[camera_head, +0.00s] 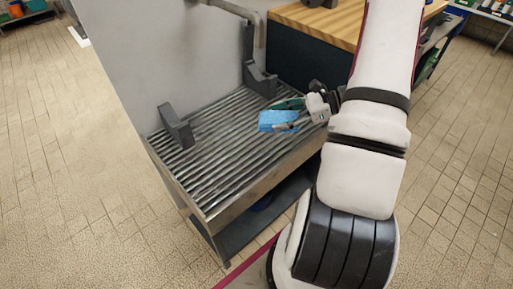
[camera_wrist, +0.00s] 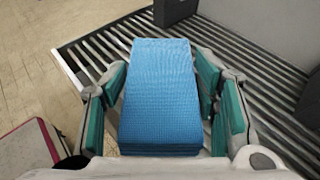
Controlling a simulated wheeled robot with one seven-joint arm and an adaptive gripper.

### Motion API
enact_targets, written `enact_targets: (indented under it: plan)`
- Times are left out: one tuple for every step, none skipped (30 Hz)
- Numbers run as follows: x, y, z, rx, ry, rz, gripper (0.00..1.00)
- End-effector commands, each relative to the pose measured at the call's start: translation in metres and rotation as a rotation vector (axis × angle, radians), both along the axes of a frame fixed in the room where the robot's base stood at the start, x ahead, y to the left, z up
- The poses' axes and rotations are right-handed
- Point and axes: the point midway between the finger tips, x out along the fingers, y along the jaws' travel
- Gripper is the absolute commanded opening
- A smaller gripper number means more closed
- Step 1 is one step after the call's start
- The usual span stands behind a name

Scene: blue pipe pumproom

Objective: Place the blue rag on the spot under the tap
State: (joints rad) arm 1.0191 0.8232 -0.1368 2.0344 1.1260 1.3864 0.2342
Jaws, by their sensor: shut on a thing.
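The blue rag (camera_head: 274,121) is a folded, thick rectangular block. My gripper (camera_head: 286,115) is shut on it, with a finger on each side. In the wrist view the rag (camera_wrist: 160,95) lies lengthwise between the green-padded fingers. Gripper and rag are over the right part of a slatted metal rack (camera_head: 215,150); I cannot tell whether the rag touches the slats. The tap (camera_head: 259,32) is a bent metal pipe at the top of the head view, with its end pointing down, farther back than the rag. No marked spot under it can be made out.
Two dark grey upright brackets stand on the rack, one at left (camera_head: 176,126) and one at the back (camera_head: 259,78). A grey panel (camera_head: 150,60) rises behind. A wooden-topped bench (camera_head: 318,22) adjoins at the back right. The slats left of the rag are clear.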

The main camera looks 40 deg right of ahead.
Motion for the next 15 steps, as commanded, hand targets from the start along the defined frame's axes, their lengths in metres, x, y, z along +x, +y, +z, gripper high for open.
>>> enact_targets:
  plan:
    - [-0.012,-0.014,-0.019,0.000,0.000,-0.013,0.22]
    - [-0.020,-0.021,-0.025,-0.001,0.000,-0.015,0.22]
    - [-0.029,-0.028,-0.032,0.000,0.000,-0.017,0.22]
    - [-0.036,-0.033,-0.036,0.001,0.000,-0.020,0.22]
    - [-0.043,-0.037,-0.040,0.000,0.000,-0.021,0.22]
    - [-0.050,-0.042,-0.045,-0.001,-0.001,-0.023,0.22]
    - [-0.055,-0.045,-0.048,0.000,-0.002,-0.024,0.22]
    - [-0.060,-0.048,-0.050,0.000,-0.001,-0.025,0.22]
    - [-0.065,-0.051,-0.053,0.000,-0.002,-0.027,0.22]
    - [-0.068,-0.052,-0.054,0.000,-0.002,-0.027,0.22]
    - [-0.070,-0.053,-0.055,-0.001,-0.001,-0.027,0.22]
    - [-0.071,-0.054,-0.056,0.000,-0.002,-0.027,0.22]
    - [-0.070,-0.053,-0.057,0.000,-0.002,-0.025,0.22]
    - [-0.068,-0.052,-0.057,0.000,-0.002,-0.025,0.22]
    - [-0.063,-0.050,-0.058,0.000,-0.003,-0.024,0.22]
